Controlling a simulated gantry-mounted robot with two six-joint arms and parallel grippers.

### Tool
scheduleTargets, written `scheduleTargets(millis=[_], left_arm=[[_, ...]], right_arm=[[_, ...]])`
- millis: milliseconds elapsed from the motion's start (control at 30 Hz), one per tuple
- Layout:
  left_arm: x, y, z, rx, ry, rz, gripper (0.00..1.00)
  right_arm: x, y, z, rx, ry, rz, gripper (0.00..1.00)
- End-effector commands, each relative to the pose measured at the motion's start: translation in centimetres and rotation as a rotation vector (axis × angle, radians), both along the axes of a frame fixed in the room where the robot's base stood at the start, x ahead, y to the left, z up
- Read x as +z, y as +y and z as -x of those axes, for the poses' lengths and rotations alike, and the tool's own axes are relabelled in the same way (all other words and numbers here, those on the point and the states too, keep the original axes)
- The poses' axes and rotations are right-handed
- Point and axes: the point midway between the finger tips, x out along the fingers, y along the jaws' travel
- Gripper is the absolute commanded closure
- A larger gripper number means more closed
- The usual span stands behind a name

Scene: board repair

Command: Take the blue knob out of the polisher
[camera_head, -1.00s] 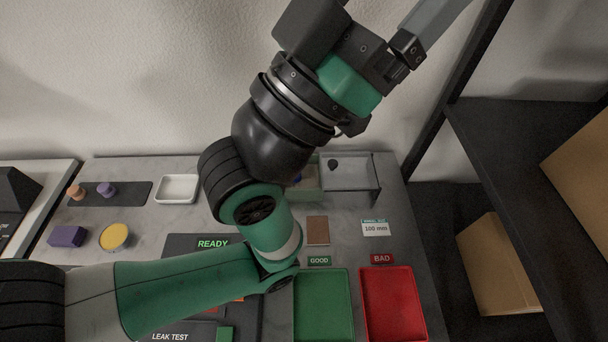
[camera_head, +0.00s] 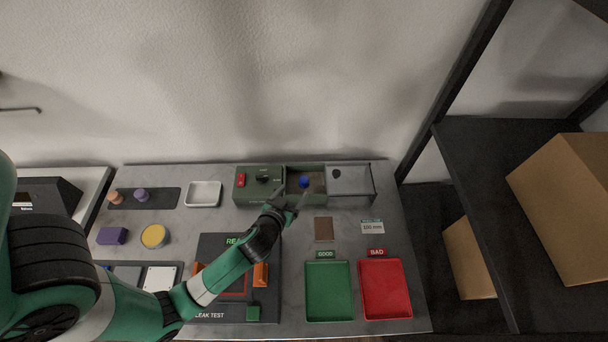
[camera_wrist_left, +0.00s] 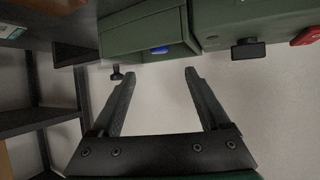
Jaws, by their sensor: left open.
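The polisher (camera_head: 257,187) is a green box at the back of the bench, with a red switch and a black dial. Its chamber is open on top, and the blue knob (camera_head: 304,182) sits inside. My left gripper (camera_head: 293,192) is open and empty at the chamber's front edge, just left of and in front of the knob. In the left wrist view the open fingers (camera_wrist_left: 156,76) point toward the polisher (camera_wrist_left: 150,30), and only a sliver of the blue knob (camera_wrist_left: 160,49) shows inside the chamber. My right gripper is not in view.
A grey cover (camera_head: 350,181) stands at the chamber's right side. A green tray (camera_head: 329,291) marked GOOD and a red tray (camera_head: 386,289) marked BAD lie at front right. A leak test station (camera_head: 240,245) is partly under my left arm. A white dish (camera_head: 203,193) is left of the polisher.

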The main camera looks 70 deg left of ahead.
Motion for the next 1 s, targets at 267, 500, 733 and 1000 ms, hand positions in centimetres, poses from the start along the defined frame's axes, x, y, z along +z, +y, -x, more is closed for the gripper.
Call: scheduleTargets(millis=[267,500,733,1000], left_arm=[[-1.5,1.4,-0.9,0.008,0.007,0.001,0.21],[-3.4,3.8,-3.4,0.005,0.006,0.002,0.21],[-3.9,4.3,-4.1,0.004,0.006,0.003,0.21],[-6.1,6.7,-6.8,0.004,0.007,0.002,0.21]], right_arm=[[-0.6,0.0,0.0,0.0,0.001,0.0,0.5],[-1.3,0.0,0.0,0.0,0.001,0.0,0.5],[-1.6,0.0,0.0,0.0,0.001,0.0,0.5],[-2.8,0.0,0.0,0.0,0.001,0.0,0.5]])
